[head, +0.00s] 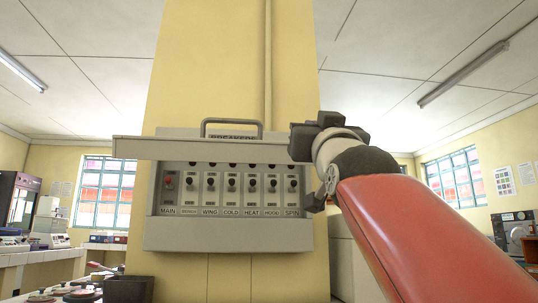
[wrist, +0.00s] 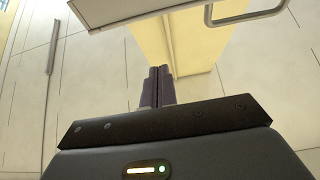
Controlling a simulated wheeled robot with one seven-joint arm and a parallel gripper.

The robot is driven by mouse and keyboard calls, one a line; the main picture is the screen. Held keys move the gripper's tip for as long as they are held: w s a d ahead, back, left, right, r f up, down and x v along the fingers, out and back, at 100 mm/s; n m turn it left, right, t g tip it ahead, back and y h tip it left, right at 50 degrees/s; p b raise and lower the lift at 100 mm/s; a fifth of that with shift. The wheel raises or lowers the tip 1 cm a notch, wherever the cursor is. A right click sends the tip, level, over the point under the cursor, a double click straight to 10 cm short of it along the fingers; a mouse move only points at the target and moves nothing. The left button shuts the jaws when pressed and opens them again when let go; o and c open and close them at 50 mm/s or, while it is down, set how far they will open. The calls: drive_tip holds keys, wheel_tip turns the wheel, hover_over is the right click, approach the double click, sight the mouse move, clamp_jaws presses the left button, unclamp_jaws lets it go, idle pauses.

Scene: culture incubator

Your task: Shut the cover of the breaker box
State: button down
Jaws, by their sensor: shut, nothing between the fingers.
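The breaker box (head: 229,236) is mounted on a yellow pillar. Its cover (head: 200,149) is raised at the top and juts outward, seen nearly edge-on, so the row of switches below is exposed. A grey handle (head: 232,122) stands at the cover's edge. My gripper (wrist: 159,72) is shut and empty in the wrist view; in the head view its body is at the cover's right end, and its fingers cannot be made out. The cover (wrist: 130,10) and handle (wrist: 245,14) also show at the top of the wrist view, beyond the fingertips. Contact cannot be told.
The yellow pillar (head: 210,60) rises behind the box, with a pipe running up it. A dark bin (head: 128,288) and a bench with lab items stand at lower left. A pale cabinet (head: 343,262) is right of the pillar. The air left of the box looks clear.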

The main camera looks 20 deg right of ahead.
drive_tip(key=p+x, duration=0.5)
drive_tip(key=x, duration=0.3)
drive_tip(key=f, duration=0.1)
drive_tip(key=w+f+b, duration=0.1)
drive_tip(key=f, duration=0.1)
drive_tip(key=shift+w+d+f+b, duration=0.2)
drive_tip(key=shift+w+f+b, duration=0.15)
drive_tip(key=shift+w+f, duration=0.05)
